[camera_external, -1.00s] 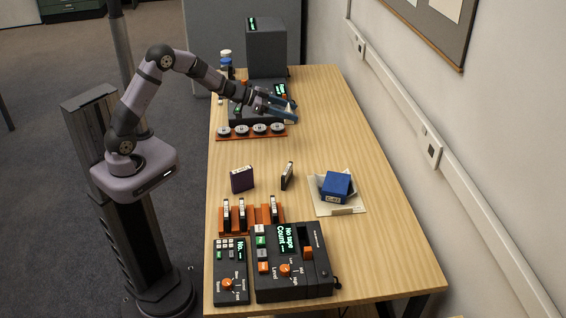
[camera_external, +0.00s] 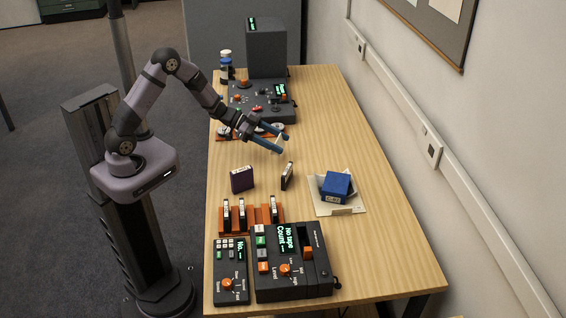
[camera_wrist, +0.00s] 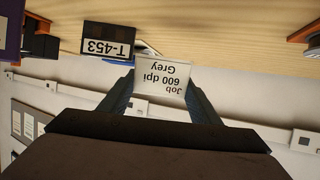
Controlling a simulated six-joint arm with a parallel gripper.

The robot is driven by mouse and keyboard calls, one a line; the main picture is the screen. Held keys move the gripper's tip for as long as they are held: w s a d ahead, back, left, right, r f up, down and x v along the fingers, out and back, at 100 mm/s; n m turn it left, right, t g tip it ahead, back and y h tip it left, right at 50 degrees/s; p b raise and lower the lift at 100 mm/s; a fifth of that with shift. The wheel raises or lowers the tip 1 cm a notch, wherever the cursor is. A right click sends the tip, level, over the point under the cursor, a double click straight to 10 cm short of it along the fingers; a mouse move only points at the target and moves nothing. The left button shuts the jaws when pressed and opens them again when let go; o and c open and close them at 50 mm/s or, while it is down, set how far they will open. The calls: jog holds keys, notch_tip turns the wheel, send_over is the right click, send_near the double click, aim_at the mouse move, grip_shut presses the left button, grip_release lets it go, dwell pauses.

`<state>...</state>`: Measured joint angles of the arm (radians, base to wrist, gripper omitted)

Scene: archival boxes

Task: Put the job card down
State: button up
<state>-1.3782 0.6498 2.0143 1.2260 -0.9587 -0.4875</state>
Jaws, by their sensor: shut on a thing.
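My gripper (camera_external: 275,143) is shut on the job card (camera_wrist: 162,80), a small white card. The words on it, "Job 600 dpi Grey", appear upside down in the wrist view. In the external view the card (camera_external: 283,142) is a small pale shape between the blue fingertips. My gripper holds it above the middle of the table, behind the standing cassettes. The gripper's fingers (camera_wrist: 160,95) reach to both sides of the card.
A black cassette (camera_external: 287,175) and a purple box (camera_external: 242,180) stand ahead of bare wood. A blue box (camera_external: 336,187) sits on white paper (camera_external: 350,208). An orange rack (camera_external: 262,213) and a "No tape" deck (camera_external: 290,265) are nearer. A dark console (camera_external: 262,100) stands behind.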

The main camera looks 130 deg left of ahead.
aim_at(278, 163)
jog(key=shift+f, duration=2.9)
jog(key=shift+f, duration=0.2)
jog(key=o, duration=1)
jog(key=shift+r, duration=0.1)
jog(key=shift+r, duration=0.15)
jog(key=b+v, duration=0.1)
jog(key=v, duration=1.1)
jog(key=shift+d, duration=0.1)
